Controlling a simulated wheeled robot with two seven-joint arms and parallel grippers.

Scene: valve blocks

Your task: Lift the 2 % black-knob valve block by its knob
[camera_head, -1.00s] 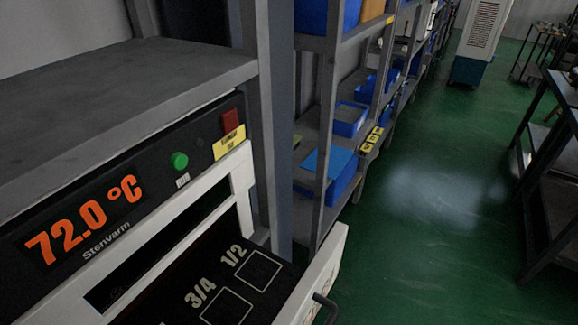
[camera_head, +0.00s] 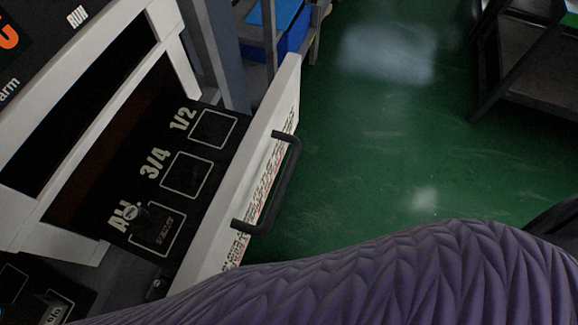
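No block in view can be told as the 2 % black-knob valve block. In the head view a small dark object (camera_head: 165,229) with a faint label, which may be a valve block, lies at the lowest outlined square of the open drawer (camera_head: 240,170). A dark rounded part (camera_head: 133,213) shows beside it over the white lettering. At the lower left corner another dark piece with a pale marking (camera_head: 56,309) is partly cut off by the frame. Neither gripper is in view.
The drawer has a black handle (camera_head: 276,190) on its white front. The squares marked 1/2 (camera_head: 213,129) and 3/4 (camera_head: 186,175) are empty. A purple quilted surface (camera_head: 400,285) covers the bottom. Green floor (camera_head: 380,170) lies open to the right, with a dark table (camera_head: 525,60) at upper right.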

